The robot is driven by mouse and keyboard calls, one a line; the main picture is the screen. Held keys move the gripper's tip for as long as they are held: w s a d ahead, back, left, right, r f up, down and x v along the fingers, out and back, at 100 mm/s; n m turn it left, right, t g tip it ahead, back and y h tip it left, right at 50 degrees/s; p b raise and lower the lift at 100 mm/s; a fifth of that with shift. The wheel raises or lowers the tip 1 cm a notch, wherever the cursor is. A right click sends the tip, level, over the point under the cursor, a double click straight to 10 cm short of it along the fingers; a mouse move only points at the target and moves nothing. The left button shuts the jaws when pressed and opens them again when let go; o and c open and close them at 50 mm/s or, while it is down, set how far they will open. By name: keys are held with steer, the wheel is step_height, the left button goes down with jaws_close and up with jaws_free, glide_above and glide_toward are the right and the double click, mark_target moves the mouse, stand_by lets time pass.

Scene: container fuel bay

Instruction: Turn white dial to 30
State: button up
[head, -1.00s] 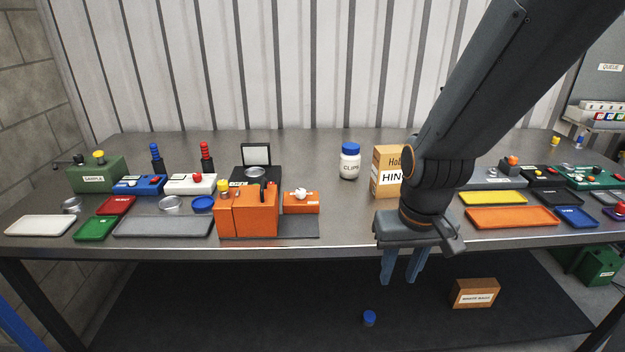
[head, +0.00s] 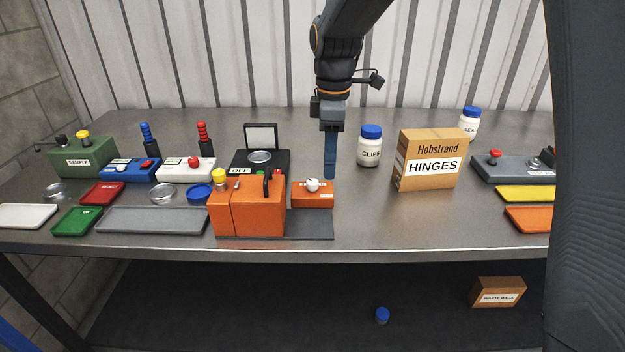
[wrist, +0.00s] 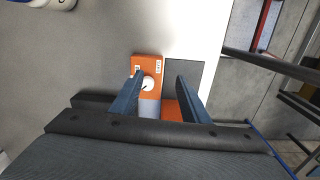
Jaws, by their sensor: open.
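The white dial (head: 312,185) sits on a small orange box (head: 322,201) at the middle of the bench, right of a larger orange machine (head: 262,210). Its setting is too small to read. In the wrist view the dial (wrist: 148,83) shows on the orange box (wrist: 150,62), close to the left finger's tip in the picture. My gripper (head: 330,176) is just right of the dial and above the bench, pointing down. In the wrist view my gripper (wrist: 160,80) has its two blue fingers wide apart with nothing held.
A clips jar (head: 370,148) and a hinges box (head: 428,160) stand right of my gripper. A black scale (head: 262,162) with a round dish is behind the orange machine. Bare bench lies in front of the hinges box.

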mark_target(312, 181)
steer(key=w+a+n, duration=0.1)
steer(key=a, duration=0.1)
steer(key=w+a+r+n, duration=0.1)
steer(key=n, duration=0.1)
steer(key=shift+w+a+n, duration=0.3)
steer(key=shift+w+a, duration=0.1)
steer(key=shift+a+f, duration=0.1)
steer(key=shift+f, duration=0.05)
steer(key=shift+f+p, duration=0.65)
steer(key=shift+f, duration=2.95)
jaws_close()
